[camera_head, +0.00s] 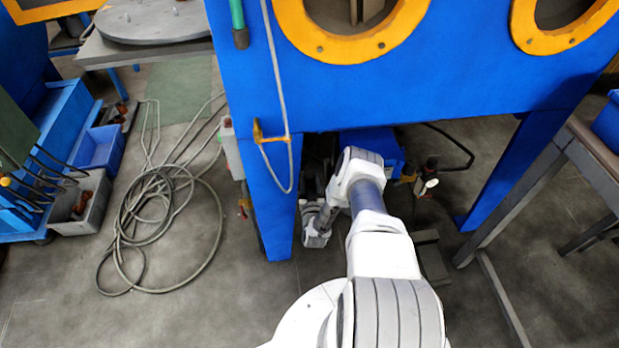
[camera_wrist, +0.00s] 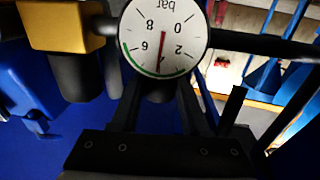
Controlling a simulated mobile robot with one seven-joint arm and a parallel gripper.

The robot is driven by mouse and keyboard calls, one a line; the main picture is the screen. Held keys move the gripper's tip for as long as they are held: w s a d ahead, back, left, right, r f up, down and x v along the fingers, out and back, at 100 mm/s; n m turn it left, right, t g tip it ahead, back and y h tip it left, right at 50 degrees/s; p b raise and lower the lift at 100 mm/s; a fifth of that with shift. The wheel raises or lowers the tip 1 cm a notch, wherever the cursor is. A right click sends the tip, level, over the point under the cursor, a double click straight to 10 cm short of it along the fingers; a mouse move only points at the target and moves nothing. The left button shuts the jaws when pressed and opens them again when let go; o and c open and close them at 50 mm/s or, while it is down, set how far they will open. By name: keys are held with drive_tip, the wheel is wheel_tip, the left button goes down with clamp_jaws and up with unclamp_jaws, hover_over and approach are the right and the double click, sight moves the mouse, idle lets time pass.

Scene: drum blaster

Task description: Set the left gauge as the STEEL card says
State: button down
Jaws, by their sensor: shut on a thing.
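A round white pressure gauge (camera_wrist: 172,35) marked "bar" fills the upper middle of the wrist view, upside down there. Its red needle (camera_wrist: 162,50) points down in the picture, between the 2 and the 6. A green arc runs along the lower left of the dial. My gripper (camera_wrist: 160,88) is shut on a dark knob (camera_wrist: 157,92) just below the gauge in the picture; the fingers partly hide the knob. In the head view my arm reaches under the blue cabinet, and the fingers are hidden. The STEEL card is not visible, and only one gauge shows.
A yellow block (camera_wrist: 62,25) with a dark cylinder sits left of the gauge. The blue cabinet (camera_head: 350,95) with orange-ringed ports overhangs my arm. A coiled hose (camera_head: 165,215) lies on the floor at left. A grey table frame (camera_head: 530,195) stands at right.

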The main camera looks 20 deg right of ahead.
sight(309, 175)
drive_tip(key=shift+m+g+h, duration=0.3)
drive_tip(key=shift+m+h, duration=0.2)
drive_tip(key=shift+h, duration=0.2)
drive_tip(key=shift+r, duration=0.1)
drive_tip(key=shift+c, duration=2)
unclamp_jaws()
wheel_tip(309, 175, up, 5)
drive_tip(key=p, duration=0.3)
drive_tip(key=shift+w, duration=0.1)
drive_tip(key=s+d+r+p, duration=0.4)
drive_tip(key=s+d+r, duration=0.2)
drive_tip(key=s+d, duration=0.2)
drive_tip(key=shift+s, duration=0.3)
